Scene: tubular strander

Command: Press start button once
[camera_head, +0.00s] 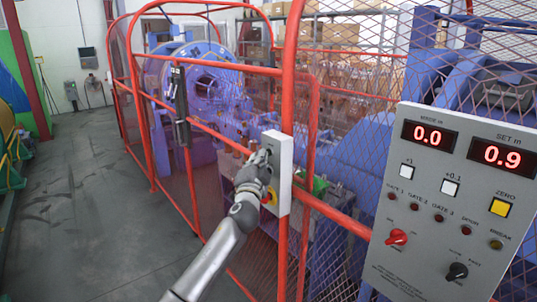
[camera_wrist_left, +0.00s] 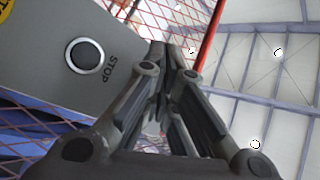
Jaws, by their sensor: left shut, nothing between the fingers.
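A light grey button box (camera_head: 284,170) hangs on the red fence post. My left gripper (camera_head: 262,157) is shut and empty, with its fingertips at the upper front of this box; contact cannot be told. A red knob on a yellow plate (camera_head: 269,197) sits lower on the box, partly behind my wrist. In the left wrist view a black button with a pale ring (camera_wrist_left: 85,56), labelled STOP, is left of the shut fingers (camera_wrist_left: 165,52). The fingertips overlap the box's edge there. No start button can be made out; the fingers may hide it. My right gripper is not in view.
A grey panel (camera_head: 405,265) with red displays reading 0.0 and 0.9, buttons and knobs stands close at the right. Red rails and mesh (camera_head: 215,135) enclose blue machinery (camera_head: 210,90). The grey floor (camera_head: 85,215) at the left is clear.

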